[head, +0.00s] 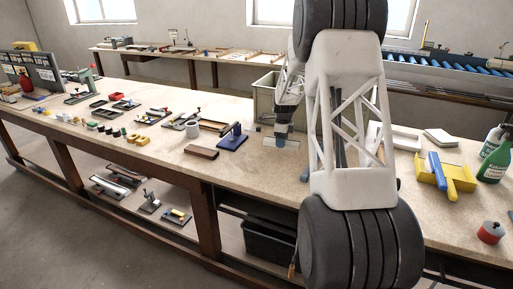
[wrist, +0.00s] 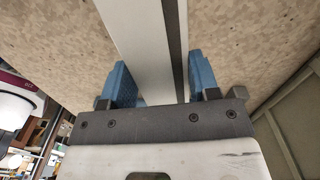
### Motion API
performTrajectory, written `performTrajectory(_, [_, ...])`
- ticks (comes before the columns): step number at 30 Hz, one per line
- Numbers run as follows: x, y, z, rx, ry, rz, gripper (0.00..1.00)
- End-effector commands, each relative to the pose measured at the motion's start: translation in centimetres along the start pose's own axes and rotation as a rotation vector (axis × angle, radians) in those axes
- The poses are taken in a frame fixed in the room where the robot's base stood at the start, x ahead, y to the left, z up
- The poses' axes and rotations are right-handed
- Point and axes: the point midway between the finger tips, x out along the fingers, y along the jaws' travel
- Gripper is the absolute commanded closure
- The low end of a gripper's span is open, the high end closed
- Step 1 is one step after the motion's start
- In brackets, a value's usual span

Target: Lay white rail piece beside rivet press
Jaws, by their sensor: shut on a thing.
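The white rail piece (wrist: 145,45) runs between the two blue fingers of my gripper (wrist: 155,85) in the wrist view, with a dark groove along its right side. My gripper is shut on it, with speckled bench top below. A green-grey lever tool (head: 82,92) stands far left.
A brown block (head: 201,152) lies left of the blue tool. A grey-green crate (head: 264,100) stands close behind my gripper; its wall also shows in the wrist view (wrist: 292,120). Small parts crowd the bench's left. Bare bench (head: 255,175) lies in front of the blue tool.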

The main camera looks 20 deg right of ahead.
Motion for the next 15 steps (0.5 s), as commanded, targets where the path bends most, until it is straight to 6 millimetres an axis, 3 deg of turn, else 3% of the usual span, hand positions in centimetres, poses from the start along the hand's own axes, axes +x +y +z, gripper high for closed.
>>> performTrajectory(15, [-0.3,5.1,3.3,-0.568,0.0,-0.001,0.69])
